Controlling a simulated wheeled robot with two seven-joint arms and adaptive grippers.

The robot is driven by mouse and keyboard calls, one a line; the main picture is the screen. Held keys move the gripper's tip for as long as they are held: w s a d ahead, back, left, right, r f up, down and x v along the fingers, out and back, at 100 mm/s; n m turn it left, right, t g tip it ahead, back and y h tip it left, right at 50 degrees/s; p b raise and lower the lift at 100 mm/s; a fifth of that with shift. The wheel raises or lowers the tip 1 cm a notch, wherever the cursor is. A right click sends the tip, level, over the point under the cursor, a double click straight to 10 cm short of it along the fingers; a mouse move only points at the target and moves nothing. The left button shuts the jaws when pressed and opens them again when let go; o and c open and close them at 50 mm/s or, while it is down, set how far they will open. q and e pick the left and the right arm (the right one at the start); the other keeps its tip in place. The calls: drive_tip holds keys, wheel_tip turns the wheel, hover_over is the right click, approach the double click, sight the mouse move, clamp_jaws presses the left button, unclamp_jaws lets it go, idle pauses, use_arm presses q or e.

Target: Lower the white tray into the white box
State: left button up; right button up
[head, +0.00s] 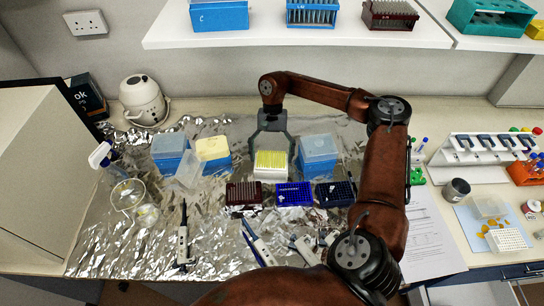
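The white tray (271,158), filled with yellow pipette tips, is at the middle of the bench. The white box (271,174) shows as a pale front directly below it; the tray hides most of the box, and I cannot tell how far the tray sits inside it. My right gripper (271,147) reaches down from behind, its grey fingers spread to the tray's width, one at each side, and appears shut on the tray. Exact finger contact is small and hard to see. My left gripper is not in view.
A tilted clear lid (189,170) leans there. Dark red (243,194), blue (294,194) and navy (335,193) racks stand in front. Pipettes (258,248) lie nearer; a shelf (300,36) overhangs behind.

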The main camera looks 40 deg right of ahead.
drive_tip(key=shift+o, duration=1.3)
drive_tip(key=v, duration=1.2)
